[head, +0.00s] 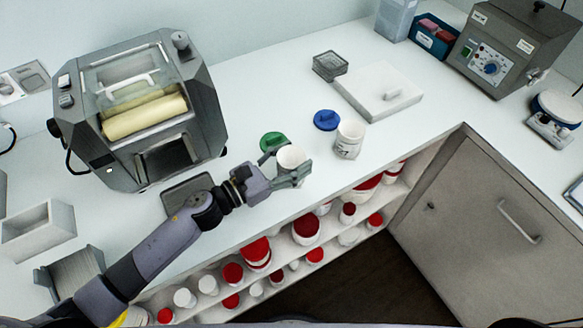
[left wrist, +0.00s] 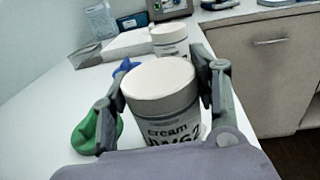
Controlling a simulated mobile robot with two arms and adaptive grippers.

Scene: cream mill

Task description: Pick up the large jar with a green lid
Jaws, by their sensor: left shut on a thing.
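My left gripper (head: 291,172) is shut on a white jar (head: 290,157) near the counter's front edge. In the left wrist view the fingers (left wrist: 166,88) are on both sides of the jar (left wrist: 162,100), which stands roughly upright. Its label reads "cream", with the rest partly hidden. Its top looks white, with no green lid on it. A green lid (head: 272,141) lies on the counter just behind the jar; it also shows in the left wrist view (left wrist: 97,130). I cannot tell whether the jar touches the counter. My right gripper is not in view.
A second white jar (head: 349,141) and a blue lid (head: 326,120) stand to the right. A grey mill (head: 145,110) is at the left. A white slab (head: 378,92) and a wire basket (head: 330,65) lie behind. Shelves below the counter hold several red-lidded and white jars (head: 306,228).

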